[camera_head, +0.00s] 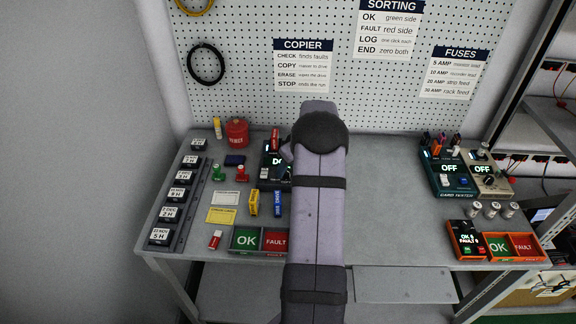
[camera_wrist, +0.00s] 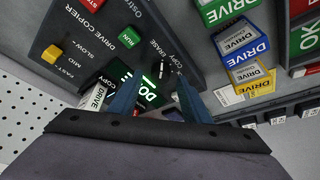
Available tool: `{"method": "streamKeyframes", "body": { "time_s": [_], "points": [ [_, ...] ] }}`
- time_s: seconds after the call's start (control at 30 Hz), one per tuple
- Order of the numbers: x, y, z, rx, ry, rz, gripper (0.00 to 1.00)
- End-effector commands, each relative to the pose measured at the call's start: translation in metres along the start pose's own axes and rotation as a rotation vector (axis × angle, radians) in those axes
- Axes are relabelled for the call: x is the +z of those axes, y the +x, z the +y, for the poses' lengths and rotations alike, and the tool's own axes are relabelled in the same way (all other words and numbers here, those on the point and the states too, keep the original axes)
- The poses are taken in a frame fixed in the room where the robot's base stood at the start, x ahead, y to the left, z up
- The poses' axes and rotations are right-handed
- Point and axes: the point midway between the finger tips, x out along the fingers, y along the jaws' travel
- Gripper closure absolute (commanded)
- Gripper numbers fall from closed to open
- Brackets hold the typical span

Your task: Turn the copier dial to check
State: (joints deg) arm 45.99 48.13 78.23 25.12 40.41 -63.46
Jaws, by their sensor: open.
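The drive copier (camera_wrist: 95,45) is a dark panel in the wrist view, with a lit green display reading "DO", partly hidden by my fingers. In the head view the copier (camera_head: 269,172) shows only its left edge past my arm. The labels "COPY" and "ERASE" mark the dial area (camera_wrist: 164,66) near my fingertips; the dial is hard to make out and its setting cannot be read. My gripper (camera_wrist: 160,82) has two blue fingers apart, over the copier. I cannot tell whether they touch the dial.
The copier carries a green RUN button (camera_wrist: 125,41), a red STOP button and a yellow speed slider (camera_wrist: 52,54). Green, blue and yellow drives (camera_wrist: 240,42) stand beside it. OK and FAULT bins (camera_head: 245,240) are at the bench front. Testers (camera_head: 450,172) stand at the right.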

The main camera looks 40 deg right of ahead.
Motion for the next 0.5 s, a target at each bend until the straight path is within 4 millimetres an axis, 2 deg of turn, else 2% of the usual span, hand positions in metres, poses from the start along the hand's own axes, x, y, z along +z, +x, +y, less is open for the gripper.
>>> {"method": "streamKeyframes", "body": {
  "time_s": [0.2,0.47,0.5],
  "points": [
    [-0.0001,0.0109,0.0000,0.000,0.001,0.001,0.56],
    [0.0001,0.0121,0.0000,0.001,0.001,0.001,0.56],
    [0.0001,0.0121,0.0000,0.001,0.001,0.001,0.61]
  ]
}}
